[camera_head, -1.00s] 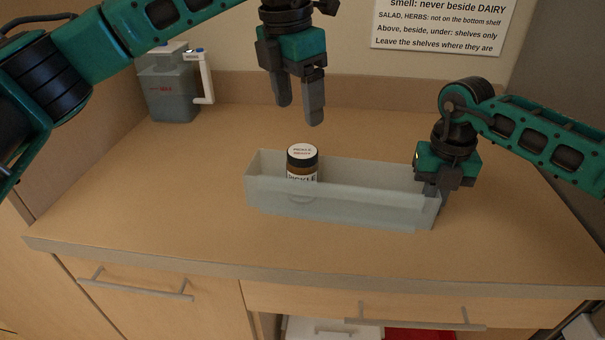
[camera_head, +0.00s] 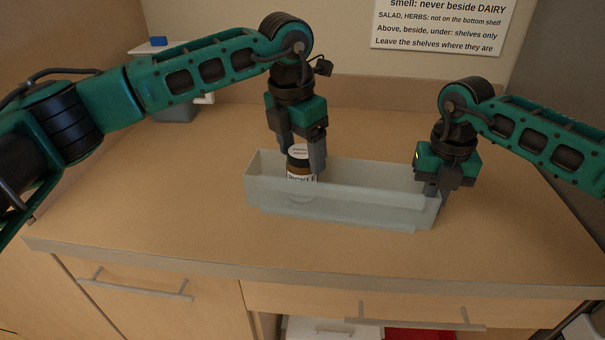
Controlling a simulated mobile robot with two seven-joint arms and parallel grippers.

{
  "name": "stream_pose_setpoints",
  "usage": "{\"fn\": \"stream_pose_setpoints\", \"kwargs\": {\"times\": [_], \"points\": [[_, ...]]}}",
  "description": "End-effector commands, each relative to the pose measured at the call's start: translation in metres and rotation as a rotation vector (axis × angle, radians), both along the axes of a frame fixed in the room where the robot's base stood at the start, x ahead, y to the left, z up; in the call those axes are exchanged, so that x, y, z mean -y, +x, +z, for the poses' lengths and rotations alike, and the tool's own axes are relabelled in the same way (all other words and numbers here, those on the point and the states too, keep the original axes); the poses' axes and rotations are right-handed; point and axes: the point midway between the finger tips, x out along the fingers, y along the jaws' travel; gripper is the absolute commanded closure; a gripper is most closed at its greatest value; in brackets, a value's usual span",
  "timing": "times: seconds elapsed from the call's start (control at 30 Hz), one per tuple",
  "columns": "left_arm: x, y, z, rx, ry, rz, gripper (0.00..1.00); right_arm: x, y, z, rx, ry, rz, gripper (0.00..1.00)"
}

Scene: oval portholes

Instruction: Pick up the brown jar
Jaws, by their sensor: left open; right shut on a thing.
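The brown jar (camera_head: 300,171) has a dark lid with a white top and a white label. It stands upright in the left part of a long translucent bin (camera_head: 345,206) on the counter; the bin's front wall covers its lower part. My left gripper (camera_head: 302,160) is open and pointing down, with its fingers on either side of the jar's lid. I cannot tell whether the fingers touch the jar. My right gripper (camera_head: 436,188) is shut on the bin's right end wall.
A sign (camera_head: 440,25) hangs on the back wall. The counter (camera_head: 160,215) is clear in front of the bin and to its left.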

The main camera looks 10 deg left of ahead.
Motion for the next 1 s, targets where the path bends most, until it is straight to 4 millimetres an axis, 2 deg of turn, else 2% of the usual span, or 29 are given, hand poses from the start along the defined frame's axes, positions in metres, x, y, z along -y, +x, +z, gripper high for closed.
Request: {"fn": "stream_pose_setpoints", "kwargs": {"times": [0.1, 0.37, 0.9, 1.0], "points": [[0.0015, 0.0017, -0.0155, -0.002, -0.001, 0.000, 0.27, -0.0002, 0.0003, 0.0007, 0.001, 0.001, 0.000, 1.00], [0.0017, 0.0024, -0.0178, 0.001, -0.001, 0.000, 0.29, -0.0002, 0.0002, 0.0006, 0.001, 0.001, 0.000, 1.00], [0.0016, 0.0023, -0.0174, 0.000, 0.000, 0.000, 0.80, -0.0001, 0.0002, 0.0006, 0.001, 0.001, 0.000, 1.00], [0.0018, 0.0027, -0.0162, 0.002, -0.002, 0.000, 0.84, -0.0002, 0.0002, 0.0007, 0.001, 0.001, 0.000, 1.00]]}}
